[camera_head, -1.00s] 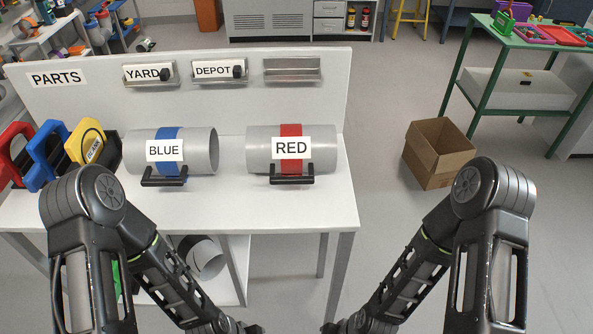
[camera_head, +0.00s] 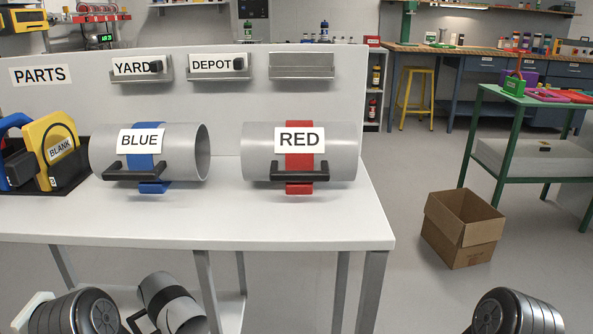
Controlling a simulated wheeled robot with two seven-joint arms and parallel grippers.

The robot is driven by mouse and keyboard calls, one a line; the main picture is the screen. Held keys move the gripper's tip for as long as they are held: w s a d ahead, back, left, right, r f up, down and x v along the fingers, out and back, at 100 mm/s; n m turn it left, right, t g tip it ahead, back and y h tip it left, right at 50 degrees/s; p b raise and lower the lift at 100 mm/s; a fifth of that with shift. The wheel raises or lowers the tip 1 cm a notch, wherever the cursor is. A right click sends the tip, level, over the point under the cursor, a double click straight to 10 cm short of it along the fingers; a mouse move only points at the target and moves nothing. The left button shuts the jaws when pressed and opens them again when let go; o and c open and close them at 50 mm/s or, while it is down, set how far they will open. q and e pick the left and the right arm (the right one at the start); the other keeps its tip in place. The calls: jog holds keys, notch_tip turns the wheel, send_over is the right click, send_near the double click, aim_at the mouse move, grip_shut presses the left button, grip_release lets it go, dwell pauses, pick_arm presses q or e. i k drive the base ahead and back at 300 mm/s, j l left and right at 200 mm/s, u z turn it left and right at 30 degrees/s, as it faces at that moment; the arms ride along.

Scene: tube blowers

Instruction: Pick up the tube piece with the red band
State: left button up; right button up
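The tube piece with the red band (camera_head: 258,155) lies on its side on the white table (camera_head: 250,220), right of centre. It is a grey cylinder with a red band, a white RED label and a black handle (camera_head: 301,174) on its front. The tube piece with the blue band (camera_head: 185,150) lies to its left, with a BLUE label and its own black handle. Only rounded parts of my arms show at the bottom left and bottom right. Neither gripper is in view.
A back panel (camera_head: 220,85) with YARD and DEPOT holders stands behind the tubes. A yellow BLANK plate (camera_head: 52,140) stands in a black rack at left. A black-banded tube (camera_head: 168,300) is below the table. A cardboard box (camera_head: 462,230) sits on the floor at right.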

aim_at(298, 153)
jog(key=k+l+u, duration=0.15)
jog(key=u, duration=0.25)
jog(key=k+l+u, duration=0.1)
jog(key=u, duration=0.3)
jog(key=k+u, duration=0.25)
jog(key=u, duration=0.2)
